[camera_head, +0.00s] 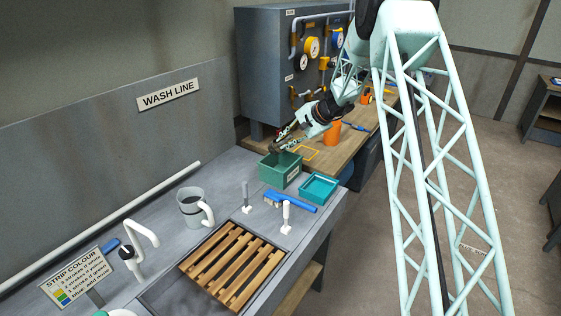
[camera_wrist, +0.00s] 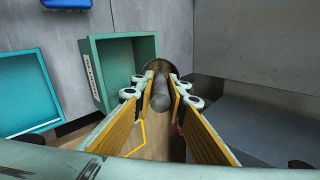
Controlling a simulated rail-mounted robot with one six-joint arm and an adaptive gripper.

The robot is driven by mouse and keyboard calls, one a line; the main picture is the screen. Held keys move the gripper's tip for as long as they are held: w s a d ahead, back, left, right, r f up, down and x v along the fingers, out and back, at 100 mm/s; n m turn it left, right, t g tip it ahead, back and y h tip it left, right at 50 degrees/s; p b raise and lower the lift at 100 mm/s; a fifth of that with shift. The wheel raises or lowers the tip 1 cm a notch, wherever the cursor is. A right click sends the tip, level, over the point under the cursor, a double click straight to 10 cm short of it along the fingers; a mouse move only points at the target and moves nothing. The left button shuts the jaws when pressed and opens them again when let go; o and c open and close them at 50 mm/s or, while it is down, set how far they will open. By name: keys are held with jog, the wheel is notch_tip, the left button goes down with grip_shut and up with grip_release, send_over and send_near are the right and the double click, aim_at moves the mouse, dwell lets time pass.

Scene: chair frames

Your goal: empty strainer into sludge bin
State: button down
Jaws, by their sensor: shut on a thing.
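My gripper (camera_head: 284,136) is shut on the strainer (camera_head: 276,147), which shows as a small dark brownish shape at the fingertips, above the back left of the green bin. In the wrist view its grey handle (camera_wrist: 161,92) lies between the finger pads, with a dark round part beyond. The green bin (camera_head: 280,170), likely the sludge bin, is open-topped with a white label too small to read. In the wrist view the bin (camera_wrist: 97,70) is left of the fingers, and the strainer's round end overlaps its right edge. The strainer's contents cannot be made out.
A teal tray (camera_head: 319,188) and a blue brush (camera_head: 290,202) are close to the bin. A grey jug (camera_head: 194,208), white-handled tools and a wooden rack (camera_head: 233,264) stand on the bench. A gauge cabinet (camera_head: 270,65) and an orange cup (camera_head: 332,133) are behind.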

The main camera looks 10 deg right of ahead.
jog(key=shift+d+b, duration=0.1)
jog(key=shift+b, duration=0.45)
jog(key=shift+w+a, duration=0.55)
jog(key=shift+w, duration=0.15)
jog(key=shift+s+d+f+t+y+b, duration=0.1)
jog(key=shift+s+f+t+y+b, duration=0.3)
jog(key=shift+b, duration=1.6)
jog(key=shift+w+d+f+t+y+b, duration=0.15)
jog(key=shift+f+b, duration=0.45)
jog(key=shift+b, duration=1.35)
jog(key=shift+s+d+f+t+y+b, duration=0.15)
jog(key=shift+s+t+y+b, duration=0.4)
jog(key=shift+b, duration=1.95)
